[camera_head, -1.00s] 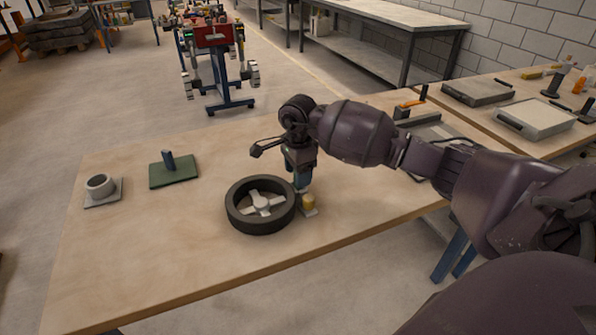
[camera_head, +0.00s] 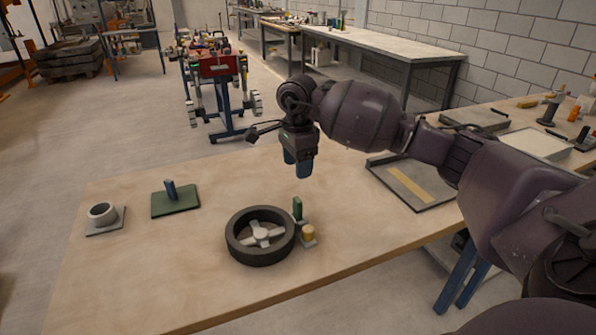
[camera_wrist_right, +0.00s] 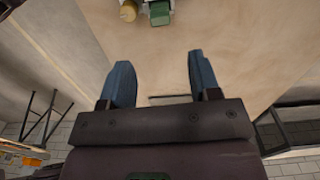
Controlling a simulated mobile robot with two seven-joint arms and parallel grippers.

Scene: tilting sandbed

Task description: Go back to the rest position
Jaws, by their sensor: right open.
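My right gripper (camera_head: 297,166) is open and empty, raised above the wooden table (camera_head: 190,270). Its two blue fingers stand apart in the right wrist view (camera_wrist_right: 158,85), with nothing between them. Below it in the head view stands a small green block (camera_head: 297,208) on a light base, beside a yellow cylinder (camera_head: 308,233). Both touch or nearly touch the right side of a black ring with a grey spoked hub (camera_head: 262,236). The green block (camera_wrist_right: 159,14) and the yellow cylinder (camera_wrist_right: 129,11) also show at the top of the wrist view. My left gripper is not in view.
A green plate with a blue peg (camera_head: 175,199) and a grey ring on a plate (camera_head: 103,214) sit at the left. A grey tray with a tan strip (camera_head: 415,188) lies at the right under my arm. The table's front middle is clear.

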